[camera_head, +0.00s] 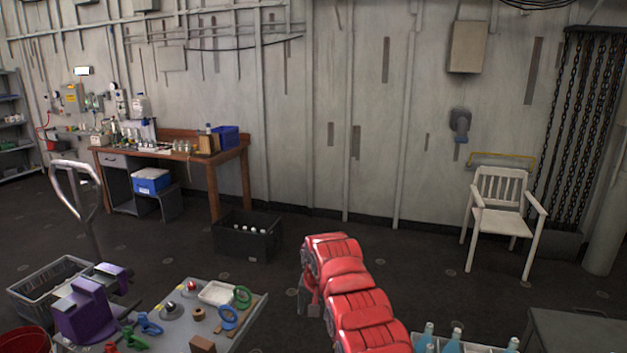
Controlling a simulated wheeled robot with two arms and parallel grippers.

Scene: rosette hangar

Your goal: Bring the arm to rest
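A red segmented arm (350,290), which I take to be my right one, reaches up from the bottom edge, right of the middle. It bends over at its far end. A small grey part (306,300) shows below the bend and may be its gripper; its fingers cannot be made out. No object shows held there. My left arm and gripper are not in view.
A grey table (255,312) with rings, a white tray (217,293) and a purple device (85,311) stands at lower left. Bottles (453,340) stand at lower right. A black crate (247,238), a workbench (222,164) and a white chair (502,216) stand farther back. Open floor lies between.

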